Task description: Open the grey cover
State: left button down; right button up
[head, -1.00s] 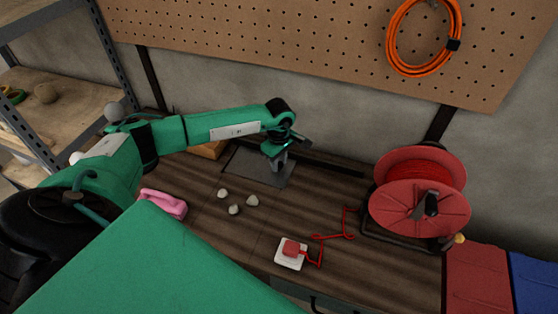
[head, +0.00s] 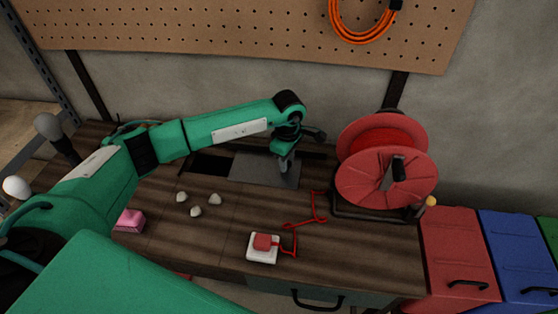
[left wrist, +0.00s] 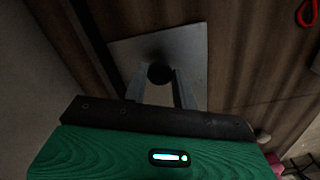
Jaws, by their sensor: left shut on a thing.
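The grey cover (head: 252,172) is a flat plate at the back of the wooden workbench. A dark opening (head: 210,163) shows at its left side. My left gripper (head: 284,166) points down over the right part of the cover. In the left wrist view the cover (left wrist: 124,56) lies below the fingers, and a dark round knob (left wrist: 160,73) sits between the two fingertips. The gripper is shut on this knob. What lies inside the opening is too dark to tell. My right gripper is not in view.
A red cable reel (head: 385,175) stands right of the cover, its red cord running to a white square with a red top (head: 263,247). Several pale stones (head: 196,211) and a pink block (head: 130,221) lie in front. The bench's front middle is mostly clear.

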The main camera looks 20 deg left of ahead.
pick_arm(q)
jog(key=c, duration=1.1)
grip_release()
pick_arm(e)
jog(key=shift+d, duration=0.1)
pick_arm(q)
jog(key=shift+r, duration=0.15)
notch_tip(320, 180, up, 14)
jog(key=b, duration=0.3)
jog(key=shift+f, duration=0.2)
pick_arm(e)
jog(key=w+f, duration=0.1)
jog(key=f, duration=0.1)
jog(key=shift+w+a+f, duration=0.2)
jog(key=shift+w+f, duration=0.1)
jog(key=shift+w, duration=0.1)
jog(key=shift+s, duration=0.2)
